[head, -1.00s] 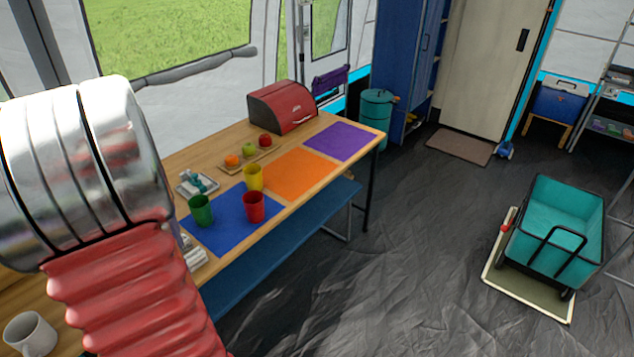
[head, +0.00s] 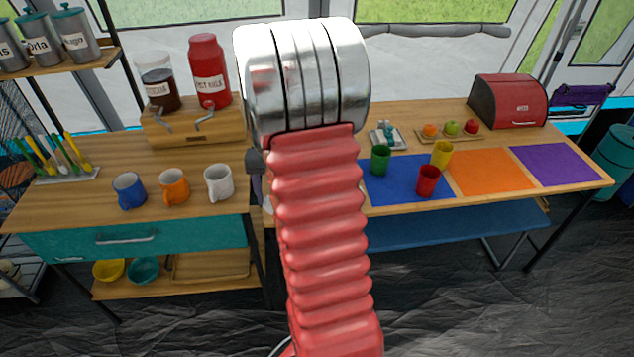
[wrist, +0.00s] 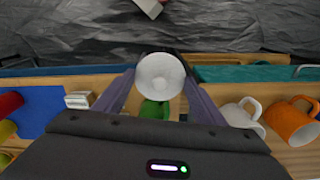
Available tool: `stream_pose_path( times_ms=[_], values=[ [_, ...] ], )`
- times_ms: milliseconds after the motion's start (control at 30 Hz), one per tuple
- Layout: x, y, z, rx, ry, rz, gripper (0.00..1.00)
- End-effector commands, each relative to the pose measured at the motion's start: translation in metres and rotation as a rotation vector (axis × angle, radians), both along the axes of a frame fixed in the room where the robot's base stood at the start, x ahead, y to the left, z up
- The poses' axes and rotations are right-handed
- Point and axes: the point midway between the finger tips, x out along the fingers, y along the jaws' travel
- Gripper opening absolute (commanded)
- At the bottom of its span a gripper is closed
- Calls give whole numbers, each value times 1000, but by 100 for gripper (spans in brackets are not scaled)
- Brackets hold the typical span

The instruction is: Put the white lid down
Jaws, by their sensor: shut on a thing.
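The white lid (wrist: 160,75) is a round white disc between the two fingertips of my gripper (wrist: 158,82) in the wrist view. My gripper is shut on it. A green thing (wrist: 154,111) shows just below the lid in that picture, partly covered by it; I cannot tell whether it touches the lid. The wooden counter lies behind the fingers, but the gap between lid and counter cannot be judged.
A blue mug (head: 129,191), orange mug (head: 174,187) and white mug (head: 218,183) stand on the left counter (head: 70,207). Green (head: 380,160), red (head: 428,181) and yellow (head: 442,155) cups stand around the blue mat (head: 400,194). The orange mat (head: 492,172) and purple mat (head: 556,166) are bare.

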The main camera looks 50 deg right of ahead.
Motion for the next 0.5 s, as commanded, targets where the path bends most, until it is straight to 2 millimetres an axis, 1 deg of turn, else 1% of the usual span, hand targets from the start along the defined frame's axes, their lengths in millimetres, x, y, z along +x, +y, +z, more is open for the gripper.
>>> stream_pose_path(
  times_ms=[33, 167, 200, 367, 500],
  values=[
    [12, 17, -8, 2, 3, 58, 43],
    [38, 54, -26, 2, 3, 190, 43],
    [45, 65, -32, 2, 3, 232, 43],
    [70, 115, -55, 2, 2, 394, 43],
    [87, 161, -74, 2, 2, 537, 43]
  ],
)
